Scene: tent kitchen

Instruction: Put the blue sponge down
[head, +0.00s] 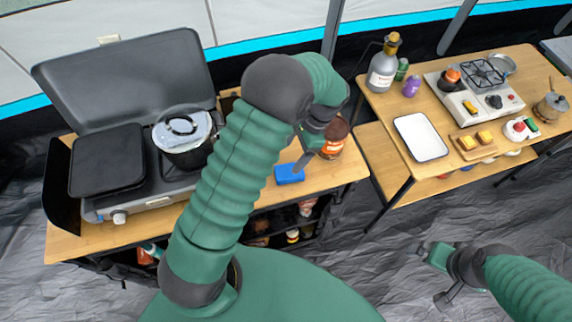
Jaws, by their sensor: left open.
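The blue sponge (289,174) lies flat on the wooden top of the left table (345,172), near its right end. My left gripper (303,160) is open just above and beside the sponge's right end. One grey finger comes down close to the sponge; I cannot tell whether it touches. The rest of the left jaw is partly hidden by the wrist. My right gripper (436,275) is open and empty over the dark floor at the lower right, away from both tables.
A jar with an orange label (332,150) stands just right of the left gripper. A camping stove (150,195) with a lidded pot (183,148) fills the left side. The right table (383,103) holds a white tray (421,137), a bottle (382,72) and a burner (478,108).

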